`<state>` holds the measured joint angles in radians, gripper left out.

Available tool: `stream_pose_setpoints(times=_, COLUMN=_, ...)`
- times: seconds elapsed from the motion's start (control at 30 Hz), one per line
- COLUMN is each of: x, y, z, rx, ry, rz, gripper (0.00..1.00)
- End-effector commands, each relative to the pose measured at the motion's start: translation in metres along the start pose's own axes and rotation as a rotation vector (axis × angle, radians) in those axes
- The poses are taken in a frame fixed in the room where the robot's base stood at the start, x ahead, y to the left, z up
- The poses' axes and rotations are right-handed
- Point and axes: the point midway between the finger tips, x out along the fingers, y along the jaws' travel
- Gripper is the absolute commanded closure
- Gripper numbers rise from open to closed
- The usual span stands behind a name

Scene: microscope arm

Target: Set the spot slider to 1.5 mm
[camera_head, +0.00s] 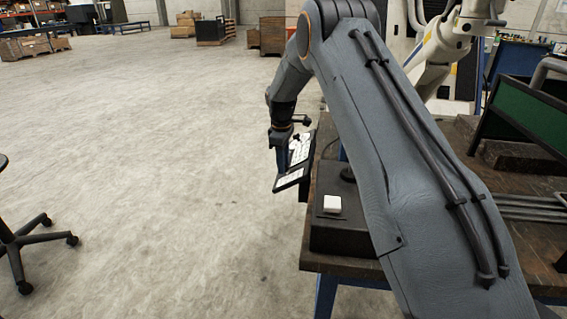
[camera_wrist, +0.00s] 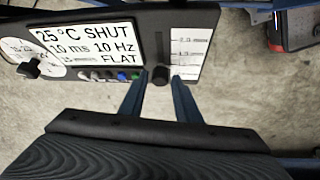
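The control panel (camera_wrist: 110,20) fills the upper left of the wrist view. Its slider has a dark vertical slot and a black knob (camera_wrist: 160,75) near the slot's lower end. A white scale (camera_wrist: 190,50) stands right of the slot; its marks are small and blurred, and the knob sits below the upper ones. My gripper (camera_wrist: 160,79) is open, with one blue finger on each side of the knob and small gaps showing. Contact cannot be told. In the head view the panel (camera_head: 291,180) is partly hidden by my gripper.
The panel also carries a display (camera_wrist: 95,42) reading 25 °C, SHUT, 10 ms, 10 Hz, FLAT, a black dial knob (camera_wrist: 30,68) and several small buttons (camera_wrist: 110,75). A dark box with a white button (camera_head: 332,204) is on the workbench.

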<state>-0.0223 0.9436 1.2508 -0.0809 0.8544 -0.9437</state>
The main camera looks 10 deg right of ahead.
Motion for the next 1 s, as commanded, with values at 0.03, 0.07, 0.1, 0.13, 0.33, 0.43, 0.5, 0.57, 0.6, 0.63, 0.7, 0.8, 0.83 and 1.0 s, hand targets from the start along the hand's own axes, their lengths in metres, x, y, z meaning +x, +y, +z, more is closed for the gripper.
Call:
stream_pose_setpoints(times=0.03, x=0.0, y=0.0, z=0.0, rx=0.0, ry=0.0, rz=0.0, gripper=0.79)
stream_pose_setpoints(times=0.07, x=0.0, y=0.0, z=0.0, rx=0.0, ry=0.0, rz=0.0, gripper=0.84)
stream_pose_setpoints(times=0.1, x=0.0, y=0.0, z=0.0, rx=0.0, ry=0.0, rz=0.0, gripper=0.91)
stream_pose_setpoints(times=0.13, x=0.0, y=0.0, z=0.0, rx=0.0, ry=0.0, rz=0.0, gripper=0.96)
stream_pose_setpoints(times=0.33, x=-0.001, y=0.0, z=0.0, rx=0.0, ry=0.0, rz=0.0, gripper=1.0)
stream_pose_setpoints(times=0.43, x=-0.005, y=0.002, z=0.006, rx=0.001, ry=0.0, rz=0.0, gripper=1.0)
stream_pose_setpoints(times=0.5, x=-0.011, y=0.003, z=0.013, rx=0.001, ry=0.0, rz=0.001, gripper=1.0)
stream_pose_setpoints(times=0.57, x=-0.015, y=0.005, z=0.019, rx=0.002, ry=0.0, rz=0.001, gripper=1.0)
stream_pose_setpoints(times=0.6, x=-0.016, y=0.005, z=0.021, rx=0.002, ry=0.0, rz=0.001, gripper=1.0)
stream_pose_setpoints(times=0.63, x=-0.016, y=0.005, z=0.021, rx=0.002, ry=0.0, rz=0.001, gripper=1.0)
stream_pose_setpoints(times=0.7, x=-0.015, y=0.005, z=0.02, rx=0.001, ry=0.0, rz=0.001, gripper=1.0)
stream_pose_setpoints(times=0.8, x=-0.015, y=0.005, z=0.02, rx=0.001, ry=0.001, rz=0.001, gripper=1.0)
stream_pose_setpoints(times=0.83, x=-0.015, y=0.005, z=0.02, rx=0.001, ry=0.001, rz=0.001, gripper=1.0)
stream_pose_setpoints(times=1.0, x=-0.015, y=0.005, z=0.02, rx=0.0, ry=0.0, rz=0.001, gripper=0.61)
